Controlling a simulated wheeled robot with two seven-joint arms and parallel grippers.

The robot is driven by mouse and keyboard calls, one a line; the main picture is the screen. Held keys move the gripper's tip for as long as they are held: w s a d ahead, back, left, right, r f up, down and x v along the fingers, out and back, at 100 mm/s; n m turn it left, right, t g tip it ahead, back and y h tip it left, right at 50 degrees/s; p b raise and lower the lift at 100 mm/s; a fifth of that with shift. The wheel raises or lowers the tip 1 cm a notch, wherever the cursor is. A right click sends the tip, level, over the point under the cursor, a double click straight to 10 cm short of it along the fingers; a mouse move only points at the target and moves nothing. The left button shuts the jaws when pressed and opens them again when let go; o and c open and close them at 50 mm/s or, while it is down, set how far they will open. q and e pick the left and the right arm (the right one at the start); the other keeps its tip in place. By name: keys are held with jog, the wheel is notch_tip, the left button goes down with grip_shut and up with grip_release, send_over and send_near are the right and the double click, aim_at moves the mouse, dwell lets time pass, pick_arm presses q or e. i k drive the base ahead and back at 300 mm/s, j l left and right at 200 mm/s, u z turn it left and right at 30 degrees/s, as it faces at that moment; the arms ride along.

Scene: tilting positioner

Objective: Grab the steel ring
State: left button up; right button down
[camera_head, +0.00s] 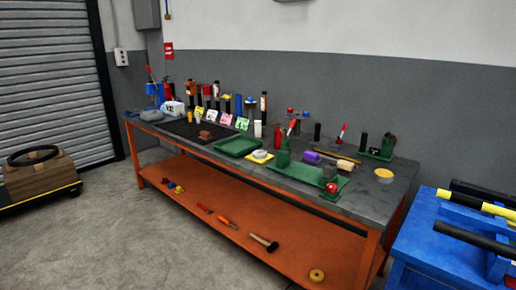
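A small light-grey round piece (260,154) rests on a yellow pad (267,160) at the front middle of the workbench. It looks like the steel ring, but it is too small to be sure of a hole. A larger dark ring (33,155) lies flat on a wooden block (42,178) at the far left, its material unclear. Neither of my grippers is in view, so nothing is seen near or touching either ring.
The long workbench (385,192) holds a green tray (237,146), green fixtures and several tools. Its orange lower shelf (215,195) carries a hammer (264,242) and screwdrivers. A blue stand (430,240) is at the right. Grey floor (110,235) in front is clear.

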aim_at(263, 155)
jog(key=i+l, duration=0.2)
jog(key=i, duration=0.3)
jog(key=i+l, duration=0.2)
jog(key=i, duration=0.3)
jog(key=i+l+z, duration=0.1)
jog(key=i, duration=0.45)
jog(key=i+l, duration=0.25)
jog(key=i, duration=0.25)
